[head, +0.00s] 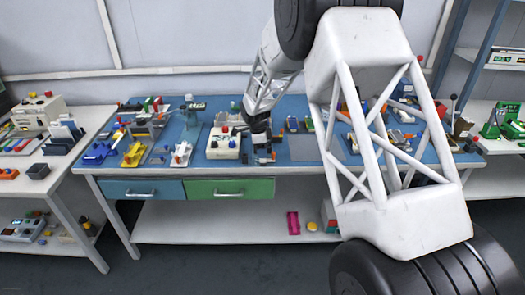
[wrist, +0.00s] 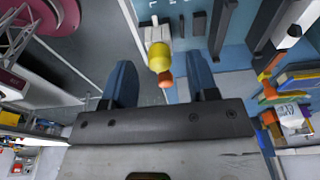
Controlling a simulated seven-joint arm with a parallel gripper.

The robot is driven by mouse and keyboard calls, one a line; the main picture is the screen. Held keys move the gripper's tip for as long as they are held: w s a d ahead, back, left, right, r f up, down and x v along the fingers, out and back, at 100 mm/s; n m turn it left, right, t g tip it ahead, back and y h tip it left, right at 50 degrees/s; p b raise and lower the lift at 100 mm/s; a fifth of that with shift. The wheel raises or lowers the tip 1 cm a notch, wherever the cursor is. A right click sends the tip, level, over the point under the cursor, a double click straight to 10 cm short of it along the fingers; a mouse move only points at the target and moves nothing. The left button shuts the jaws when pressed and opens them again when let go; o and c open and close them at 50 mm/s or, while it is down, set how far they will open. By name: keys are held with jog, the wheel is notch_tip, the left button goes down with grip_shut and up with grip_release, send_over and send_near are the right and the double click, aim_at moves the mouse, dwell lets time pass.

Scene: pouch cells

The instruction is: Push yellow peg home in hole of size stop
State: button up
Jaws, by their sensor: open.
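My gripper (wrist: 162,82) is open, with its two dark blue fingers apart. In the wrist view a yellow rounded piece (wrist: 159,57), likely the yellow peg, shows beyond and between the fingers, with no finger touching it. It stands against a small white block (wrist: 156,33), likely the size stop. A small orange piece (wrist: 166,78) is just below it in the picture. The hole is not visible, so I cannot tell how deep the peg sits. In the head view my gripper (head: 264,157) is low over the middle of the blue bench, and the peg cannot be made out there.
A white box with coloured knobs (head: 222,145) stands just left of my gripper. A yellow fixture (head: 134,154) and a white fixture (head: 181,154) are further left. A grey mat (head: 302,149) lies bare to the right. In the wrist view, dark bars (wrist: 223,25) stand right of the white block.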

notch_tip(320, 180, up, 7)
jog(key=a, duration=0.1)
dwell(0.4)
dwell(0.7)
jog(key=s+d+r+n+t+y, duration=0.1)
jog(key=s+d+r+n, duration=0.4)
jog(key=s+r, duration=0.55)
jog(key=s+d+r+n, duration=0.3)
jog(key=s+d+r, duration=0.45)
jog(key=s, duration=0.65)
jog(key=s+d+n, duration=0.1)
jog(key=s+n, duration=0.2)
jog(key=s, duration=0.6)
jog(key=s+d+n+t, duration=0.1)
jog(key=s+d+n, duration=0.1)
jog(key=s, duration=0.8)
jog(key=s+d+n, duration=0.2)
jog(key=s+n, duration=0.2)
jog(key=s, duration=0.6)
jog(key=shift+s+d+r+n+t+y, duration=0.2)
jog(key=shift+r+n+t+y, duration=0.1)
jog(key=shift+r+n+y, duration=0.1)
